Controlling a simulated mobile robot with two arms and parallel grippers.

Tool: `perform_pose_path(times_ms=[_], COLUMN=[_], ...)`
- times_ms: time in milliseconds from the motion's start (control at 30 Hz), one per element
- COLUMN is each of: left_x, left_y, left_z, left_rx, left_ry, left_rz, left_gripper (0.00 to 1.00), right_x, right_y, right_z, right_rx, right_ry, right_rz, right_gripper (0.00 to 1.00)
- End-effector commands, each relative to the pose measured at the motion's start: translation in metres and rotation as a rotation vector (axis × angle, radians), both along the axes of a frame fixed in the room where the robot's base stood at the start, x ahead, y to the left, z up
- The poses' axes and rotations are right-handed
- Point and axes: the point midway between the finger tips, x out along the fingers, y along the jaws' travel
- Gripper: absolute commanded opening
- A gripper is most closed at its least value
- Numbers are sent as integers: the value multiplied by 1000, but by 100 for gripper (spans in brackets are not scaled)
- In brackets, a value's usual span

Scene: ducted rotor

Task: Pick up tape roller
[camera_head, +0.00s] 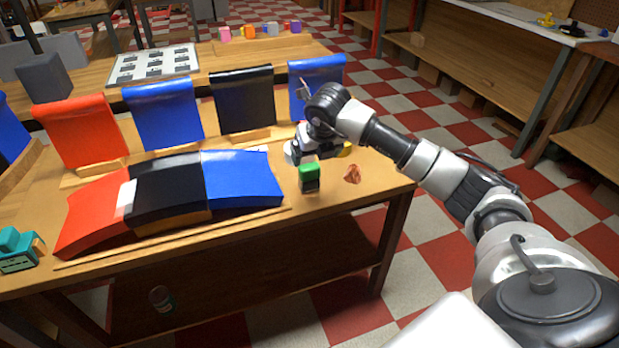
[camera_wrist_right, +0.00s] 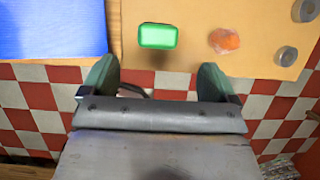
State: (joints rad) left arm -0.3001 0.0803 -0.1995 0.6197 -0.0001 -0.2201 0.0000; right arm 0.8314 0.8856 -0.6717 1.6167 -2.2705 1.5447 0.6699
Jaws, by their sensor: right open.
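I cannot tell for sure which object is the tape roller. A small block with a green top and dark lower part (camera_head: 309,178) stands upright near the table's front edge, right of the blue panel. Its green top also shows in the right wrist view (camera_wrist_right: 158,36), ahead of the jaws and roughly centred between them. My right gripper (camera_head: 297,154) is just behind and above the block, apart from it. In the wrist view its two dark green fingers (camera_wrist_right: 157,80) are spread wide with nothing between them. My left gripper is not in view.
A crumpled orange-brown piece (camera_head: 352,174) lies right of the green block. Two grey round things (camera_wrist_right: 285,56) lie beyond it in the wrist view. Red, black and blue panels (camera_head: 243,177) fill the table's left side. A teal object (camera_head: 18,250) sits far left.

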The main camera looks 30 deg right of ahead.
Motion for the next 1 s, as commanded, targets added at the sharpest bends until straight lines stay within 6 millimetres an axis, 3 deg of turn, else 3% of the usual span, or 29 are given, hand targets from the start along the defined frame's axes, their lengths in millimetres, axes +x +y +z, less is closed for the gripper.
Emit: perform_pose_path(times_ms=[100,367,667,1000], left_x=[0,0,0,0], left_y=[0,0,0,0], left_z=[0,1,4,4], left_rx=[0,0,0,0], left_ry=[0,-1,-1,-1], left_rz=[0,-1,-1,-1], left_gripper=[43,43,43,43], right_x=[7,16,31,34], right_y=[0,-2,-5,-6], right_z=[-21,-42,-81,-87], right_rx=[3,5,7,5], right_ry=[3,1,1,0], right_rz=[2,5,5,6], right_gripper=[89,89,89,86])
